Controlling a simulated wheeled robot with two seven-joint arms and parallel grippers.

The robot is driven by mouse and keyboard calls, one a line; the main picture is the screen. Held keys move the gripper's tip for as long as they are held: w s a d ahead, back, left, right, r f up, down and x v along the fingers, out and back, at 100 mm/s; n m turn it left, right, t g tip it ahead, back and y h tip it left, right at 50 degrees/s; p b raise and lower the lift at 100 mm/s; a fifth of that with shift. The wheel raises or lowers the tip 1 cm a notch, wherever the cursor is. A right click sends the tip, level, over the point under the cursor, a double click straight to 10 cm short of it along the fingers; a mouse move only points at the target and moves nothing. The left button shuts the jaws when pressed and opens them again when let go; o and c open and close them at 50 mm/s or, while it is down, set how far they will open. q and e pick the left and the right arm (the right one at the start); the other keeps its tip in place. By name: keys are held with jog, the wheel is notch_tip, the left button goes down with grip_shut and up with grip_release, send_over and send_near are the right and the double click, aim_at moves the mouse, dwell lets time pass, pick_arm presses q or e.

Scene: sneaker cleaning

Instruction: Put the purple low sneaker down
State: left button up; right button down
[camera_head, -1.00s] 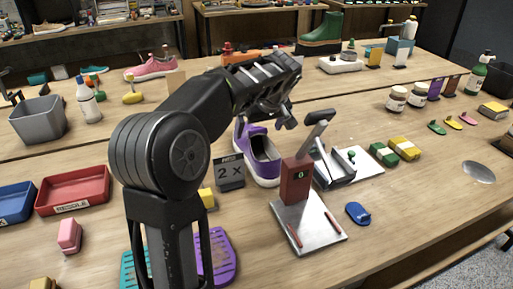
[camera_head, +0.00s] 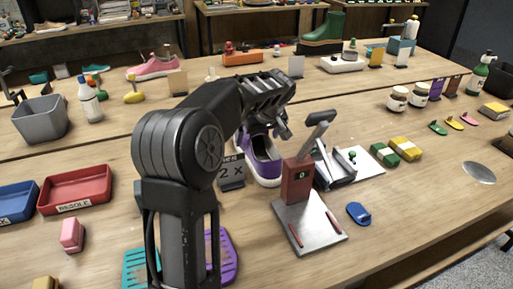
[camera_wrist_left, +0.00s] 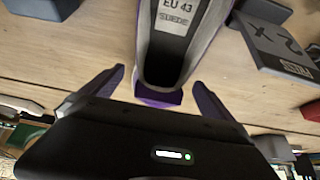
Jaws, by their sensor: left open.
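The purple low sneaker (camera_head: 262,160) rests on the table behind the red-brown press and beside the dark "2 x" sign (camera_head: 231,172). My left arm reaches over the table from the front, with its left gripper (camera_head: 284,132) above the back of the sneaker. In the left wrist view, the sneaker's heel and insole marked "EU 43" (camera_wrist_left: 175,20) lie ahead of the spread fingers of my left gripper (camera_wrist_left: 160,88). The left gripper is open, with one finger on either side of the heel. Part of the sneaker is hidden by my arm in the head view. My right gripper does not show.
The press on its metal plate (camera_head: 309,222) stands close right of the sneaker. Red tray (camera_head: 75,188) and blue tray (camera_head: 14,203) lie at left. Purple and teal slatted pieces lie near my arm. Free table shows at front right.

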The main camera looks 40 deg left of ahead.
pick_arm(q)
jog(key=shift+x, duration=1.15)
jog(key=shift+c, duration=0.5)
jog(key=c, duration=2)
jog(key=shift+o, duration=0.2)
notch_tip(320, 180, up, 10)
jog(key=shift+r, duration=0.1)
